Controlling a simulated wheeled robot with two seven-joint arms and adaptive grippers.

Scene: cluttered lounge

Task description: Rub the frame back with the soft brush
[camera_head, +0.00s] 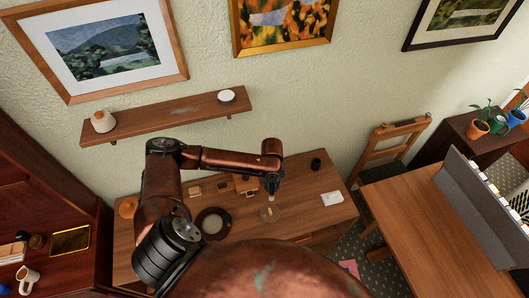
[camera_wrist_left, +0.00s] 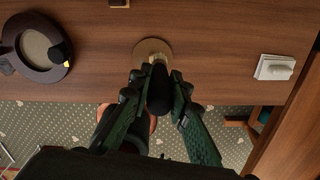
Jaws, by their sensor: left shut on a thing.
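A dark round frame (camera_head: 212,238) with a pale inner disc lies on the wooden desk; it also shows in the left wrist view (camera_wrist_left: 15,49). A dark piece with a yellow spot is at its right edge there. My left gripper (camera_head: 271,188) is over the desk, right of the frame and apart from it. In the left wrist view its fingers (camera_wrist_left: 158,100) are shut on a dark rounded thing with a pale end, which looks like the soft brush (camera_wrist_left: 159,90). The pale end shows against a round tan disc (camera_wrist_left: 152,45); contact cannot be told. My right gripper is not in view.
The desk (camera_head: 300,215) also holds a white block (camera_head: 331,198), a small black pot (camera_head: 316,163) and small wooden pieces (camera_head: 195,191) behind the frame. A wall shelf (camera_head: 165,120) runs above the desk's back. A chair (camera_head: 390,150) stands right of the desk.

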